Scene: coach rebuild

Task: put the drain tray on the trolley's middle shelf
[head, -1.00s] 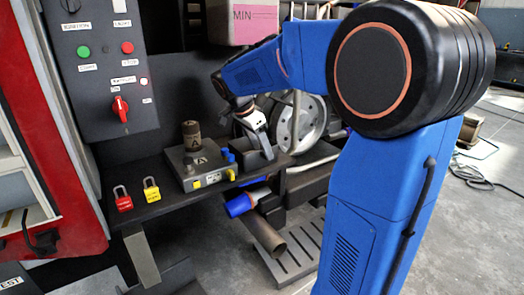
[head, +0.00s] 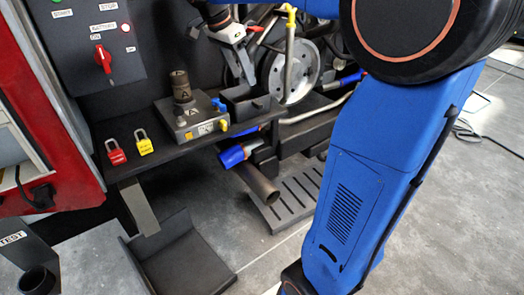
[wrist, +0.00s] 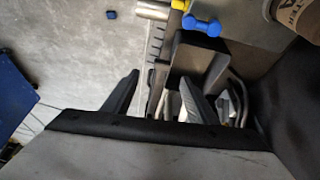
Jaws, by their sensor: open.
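A small dark open-topped box (head: 250,101), which may be the drain tray, sits at the right end of the black bench shelf. My gripper (head: 239,72) hangs just above it, open and empty, with a small gap visible. In the wrist view, the open fingers (wrist: 160,70) point toward the same dark box (wrist: 200,55), which shows mostly beyond the right finger. A larger dark tray-like piece with raised edges (head: 190,254) lies low at the bottom of the head view. I cannot tell which part is the trolley's middle shelf.
A grey fixture (head: 190,118) with a brown cylinder marked A stands left of the box. Red (head: 116,153) and yellow (head: 143,144) padlocks lie on the shelf. A blue-ended pipe (head: 258,185) and slotted plate (head: 290,196) are below.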

